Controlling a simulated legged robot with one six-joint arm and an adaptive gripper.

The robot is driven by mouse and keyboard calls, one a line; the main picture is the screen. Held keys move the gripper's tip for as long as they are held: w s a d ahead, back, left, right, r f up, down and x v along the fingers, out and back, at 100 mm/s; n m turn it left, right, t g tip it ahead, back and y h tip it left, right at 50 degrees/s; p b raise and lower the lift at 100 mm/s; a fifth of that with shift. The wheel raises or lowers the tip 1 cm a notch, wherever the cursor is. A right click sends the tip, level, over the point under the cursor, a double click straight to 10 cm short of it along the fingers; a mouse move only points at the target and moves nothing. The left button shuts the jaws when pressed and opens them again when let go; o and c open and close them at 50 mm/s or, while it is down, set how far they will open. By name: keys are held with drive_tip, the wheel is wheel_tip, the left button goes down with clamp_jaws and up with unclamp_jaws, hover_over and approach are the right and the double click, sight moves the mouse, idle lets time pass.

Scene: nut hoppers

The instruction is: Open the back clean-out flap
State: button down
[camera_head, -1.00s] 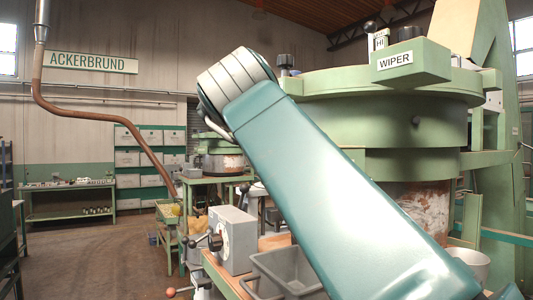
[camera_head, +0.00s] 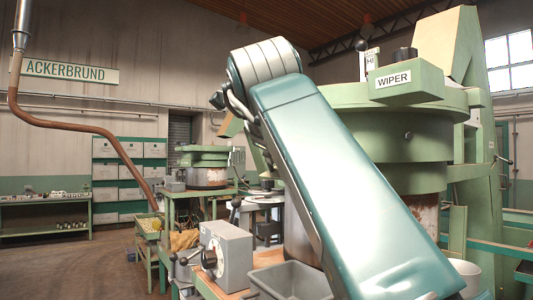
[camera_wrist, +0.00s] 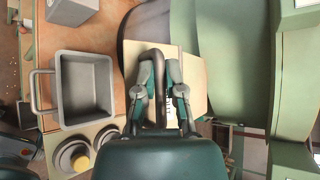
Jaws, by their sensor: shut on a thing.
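In the wrist view my gripper (camera_wrist: 158,78) has its two fingers around a dark loop handle (camera_wrist: 158,54). The handle lies against a pale beige panel (camera_wrist: 195,80), which looks like the flap. A printed label on the panel is partly hidden by my fingers. The panel sits beside the green machine body (camera_wrist: 233,55); I cannot tell how far it stands open. In the head view my arm hides my gripper and the handle.
A grey bin (camera_head: 290,281) stands on the bench in front of the machine, and it also shows in the wrist view (camera_wrist: 84,84). A grey control box (camera_head: 226,252) with a dark knob is left of it. Open floor (camera_head: 80,270) lies at the left.

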drive_tip(key=c, duration=0.7)
unclamp_jaws()
drive_tip(key=shift+d, duration=0.45)
drive_tip(key=shift+a, duration=0.3)
drive_tip(key=v, duration=1.1)
drive_tip(key=shift+s+r, duration=0.15)
drive_tip(key=shift+s, duration=0.2)
drive_tip(key=shift+d, duration=0.15)
